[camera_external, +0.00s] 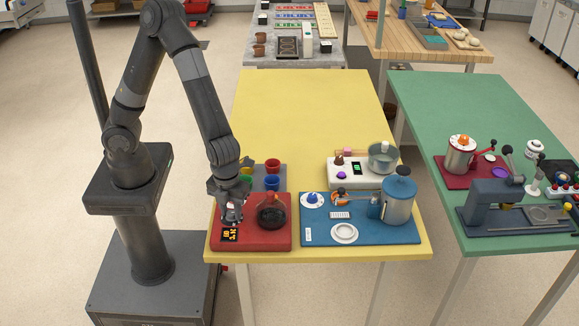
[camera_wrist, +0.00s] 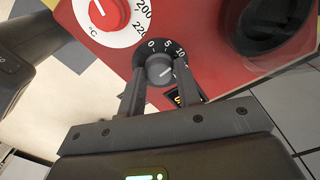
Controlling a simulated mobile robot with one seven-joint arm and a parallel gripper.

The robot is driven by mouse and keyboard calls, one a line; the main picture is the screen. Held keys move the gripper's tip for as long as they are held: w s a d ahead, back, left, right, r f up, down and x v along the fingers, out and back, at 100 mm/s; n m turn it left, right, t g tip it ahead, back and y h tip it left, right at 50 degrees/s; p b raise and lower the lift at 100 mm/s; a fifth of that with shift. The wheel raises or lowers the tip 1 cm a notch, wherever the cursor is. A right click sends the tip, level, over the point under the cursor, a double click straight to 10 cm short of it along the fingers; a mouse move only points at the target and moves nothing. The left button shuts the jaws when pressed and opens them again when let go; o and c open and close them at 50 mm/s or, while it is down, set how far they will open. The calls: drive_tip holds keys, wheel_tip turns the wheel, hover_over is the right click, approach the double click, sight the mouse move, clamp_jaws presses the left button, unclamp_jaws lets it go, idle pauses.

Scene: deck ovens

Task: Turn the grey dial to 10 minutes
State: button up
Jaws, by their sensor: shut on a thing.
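The grey dial (camera_wrist: 160,68) sits on a black round scale on the red oven panel (camera_wrist: 208,20) in the wrist view. The scale reads 0, 5 and 10 along its upper edge. A light mark shows on the dial face, pointing roughly to the right, near the 10 side; its exact reading is hard to tell. My gripper (camera_wrist: 161,72) is shut on the dial, one finger at each side. In the external view my gripper (camera_external: 231,212) is low over the left part of the red unit (camera_external: 250,243), and the dial is hidden there.
A red dial (camera_wrist: 97,12) on a white °C scale is close to the grey dial. A dark round vessel (camera_external: 271,216) stands on the red unit. Coloured cups (camera_external: 272,183) stand behind, and a blue board (camera_external: 315,235) lies to the right. The yellow table's back (camera_external: 305,105) is clear.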

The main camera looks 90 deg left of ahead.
sight(231, 212)
drive_tip(key=shift+m, duration=0.5)
drive_tip(key=o, duration=1)
drive_tip(key=shift+c, duration=0.2)
wheel_tip(231, 212, up, 11)
drive_tip(key=shift+f, duration=0.1)
drive_tip(key=s+a+r+n+t, duration=0.2)
drive_tip(key=s+a+r+n, duration=0.2)
drive_tip(key=a+n, duration=0.3)
drive_tip(key=s+a+r+n+t, duration=0.1)
drive_tip(key=s+a+r+n, duration=0.3)
drive_tip(key=a+n, duration=0.4)
drive_tip(key=s+a+r+n+t, duration=0.2)
drive_tip(key=s+a+r+n, duration=0.2)
drive_tip(key=a+n, duration=0.4)
drive_tip(key=shift+s+a+t, duration=0.3)
drive_tip(key=shift+s+a, duration=0.05)
drive_tip(key=shift+s, duration=0.4)
